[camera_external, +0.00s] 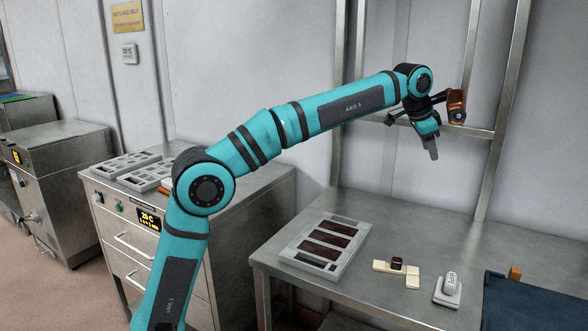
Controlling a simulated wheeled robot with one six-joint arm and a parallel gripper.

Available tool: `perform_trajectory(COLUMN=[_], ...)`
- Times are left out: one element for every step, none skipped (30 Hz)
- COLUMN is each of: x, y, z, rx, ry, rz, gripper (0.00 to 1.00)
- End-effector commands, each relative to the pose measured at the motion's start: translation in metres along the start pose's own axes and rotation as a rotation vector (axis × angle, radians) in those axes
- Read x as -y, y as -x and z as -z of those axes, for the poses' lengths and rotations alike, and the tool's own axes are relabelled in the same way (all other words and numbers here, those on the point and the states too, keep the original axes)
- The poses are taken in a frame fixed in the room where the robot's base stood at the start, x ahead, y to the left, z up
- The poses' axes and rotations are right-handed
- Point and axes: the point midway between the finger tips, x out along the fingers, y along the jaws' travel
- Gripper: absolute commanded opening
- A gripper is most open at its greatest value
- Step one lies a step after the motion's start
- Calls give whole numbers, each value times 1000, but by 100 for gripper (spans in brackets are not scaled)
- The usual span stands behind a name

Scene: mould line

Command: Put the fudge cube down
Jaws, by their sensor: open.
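A small caramel-brown cube (515,272), which looks like the fudge cube, stands at the back edge of a dark blue mat (535,303) at the right of the steel table. My gripper (433,155) is raised well above the table, pointing down, apart from everything on it. It is open, and I see nothing between its fingers.
A pale mould tray (345,264) with dark brown bars lies at the table's left. Steel uprights (497,120) rise behind the table. Bare steel (450,240) shows towards the back.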

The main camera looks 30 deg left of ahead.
Motion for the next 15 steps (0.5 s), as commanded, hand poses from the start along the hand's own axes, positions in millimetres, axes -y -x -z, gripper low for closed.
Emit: perform_trajectory(x=[10, 16, 22, 27, 31, 37, 41, 44, 49, 52, 54, 58, 60, 62, 64], y=[15, 22, 31, 38, 44, 53, 60, 66, 75, 81, 87, 95, 102, 107, 114], z=[-15, -24, -34, -42, -51, -62, -71, -80, -92, -101, -110, -123, -132, -141, -154], rx=[-21, -34, -52, -66, -78, -96, -111, -124, -142, -155, -169, -187, -201, -215, -232], ry=[29, 45, 65, 81, 98, 118, 134, 149, 170, 186, 200, 221, 236, 250, 269], rz=[20, 32, 47, 60, 71, 86, 99, 111, 127, 139, 151, 167, 180, 192, 208], gripper=[44, 44, 44, 44, 44, 44, 44, 44, 44, 44, 44, 44, 44, 44, 44])
